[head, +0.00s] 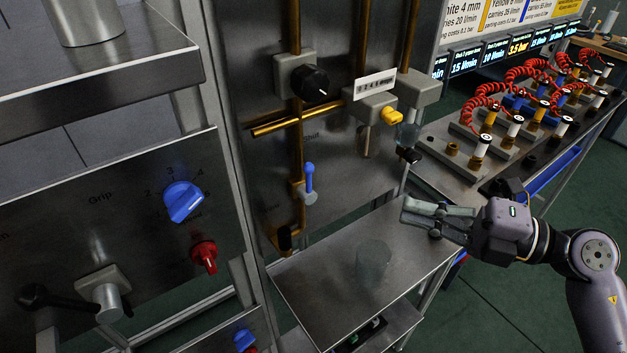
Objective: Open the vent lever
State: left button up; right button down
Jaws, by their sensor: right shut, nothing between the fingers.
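No label that I can read marks which handle is the vent lever. On the steel panel with brass pipes, a small blue lever (309,176) stands upright on a grey valve body. A yellow handle (391,116) sits on a grey block to its upper right, and a small black lever (409,154) is below that near the panel's right edge. My right gripper (408,211) is shut and empty, pointing left, above the right side of a steel shelf (318,300). It is apart from all these handles. My left gripper is not in view.
A clear glass (373,262) stands on the shelf, left of and below my right gripper. A black knob (309,82) is on the panel. The left panel has a blue dial (183,201), a red knob (204,256) and a black-handled lever (72,302). Red coiled hoses (475,105) fill the right bench.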

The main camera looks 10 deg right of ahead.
aim_at(307, 182)
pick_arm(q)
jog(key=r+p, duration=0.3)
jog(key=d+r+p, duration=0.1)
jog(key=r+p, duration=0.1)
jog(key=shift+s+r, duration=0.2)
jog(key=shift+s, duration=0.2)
pick_arm(e)
jog(key=x, duration=1.4)
pick_arm(q)
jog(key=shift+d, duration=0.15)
jog(key=shift+p, duration=0.3)
pick_arm(e)
jog(key=shift+d, duration=0.1)
